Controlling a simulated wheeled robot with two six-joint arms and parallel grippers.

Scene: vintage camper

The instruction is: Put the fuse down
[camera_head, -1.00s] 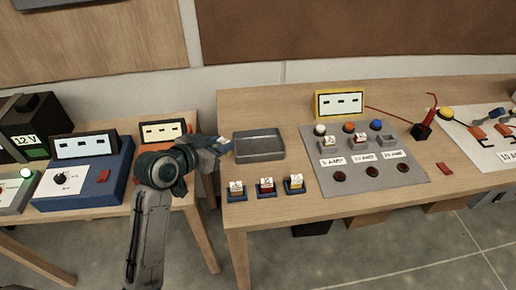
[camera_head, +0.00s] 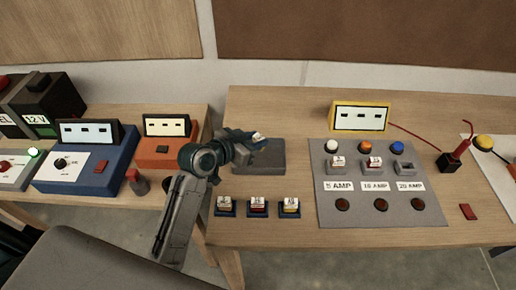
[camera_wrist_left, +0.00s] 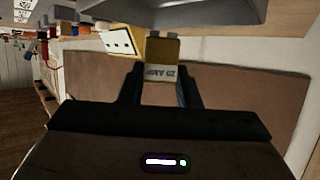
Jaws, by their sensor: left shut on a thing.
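My left gripper (camera_head: 252,139) is shut on a fuse (camera_head: 260,136). In the left wrist view the fuse (camera_wrist_left: 162,60) is yellowish with a pale label reading 20 AMP, and it sits between the two fingers. The gripper is over the back part of a grey tray (camera_head: 270,168) on the right table; the arm hides part of the tray. I cannot tell whether the fuse touches the tray. My right gripper is not in view.
Three fuses stand in blue holders (camera_head: 257,213) at the table's front. The grey panel (camera_head: 430,213) has fuses in its 5 and 10 AMP sockets; the 20 AMP socket (camera_head: 404,169) looks empty. A yellow meter (camera_head: 360,105) stands behind. An orange box (camera_head: 155,158) is left.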

